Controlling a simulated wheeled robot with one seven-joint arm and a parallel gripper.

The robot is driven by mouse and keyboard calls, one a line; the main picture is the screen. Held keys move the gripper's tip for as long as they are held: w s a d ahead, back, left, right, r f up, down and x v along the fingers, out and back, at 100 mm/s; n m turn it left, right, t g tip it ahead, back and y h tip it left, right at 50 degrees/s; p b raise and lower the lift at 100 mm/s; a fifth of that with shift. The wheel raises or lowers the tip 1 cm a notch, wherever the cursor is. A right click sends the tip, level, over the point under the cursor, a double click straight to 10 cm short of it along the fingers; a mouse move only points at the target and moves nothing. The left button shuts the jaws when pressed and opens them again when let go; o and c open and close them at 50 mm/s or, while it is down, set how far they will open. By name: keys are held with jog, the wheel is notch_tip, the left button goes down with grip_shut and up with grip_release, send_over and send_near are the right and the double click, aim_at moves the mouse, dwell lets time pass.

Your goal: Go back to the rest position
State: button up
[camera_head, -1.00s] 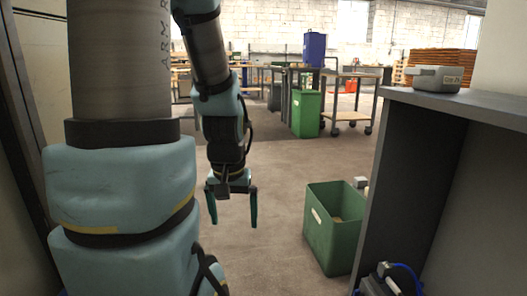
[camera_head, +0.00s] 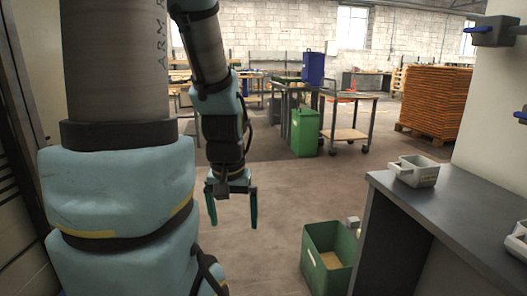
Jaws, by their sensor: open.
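My gripper (camera_head: 232,208) hangs pointing down near the middle of the head view. Its two teal fingers are apart with nothing between them. Bare floor shows behind and below it. My arm fills the left of the view and hides what is behind it. The gripper is clear of the green bin and the grey counter to its right.
An open green bin (camera_head: 313,266) stands on the floor at lower right. A dark grey counter (camera_head: 455,213) at right carries a grey tray (camera_head: 415,171). A green container (camera_head: 305,132), a wheeled cart (camera_head: 345,134) and stacked pallets (camera_head: 436,100) stand farther back. The middle floor is free.

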notch_tip(320, 180, up, 13)
jog(key=p, duration=1)
jog(key=shift+p, duration=0.4)
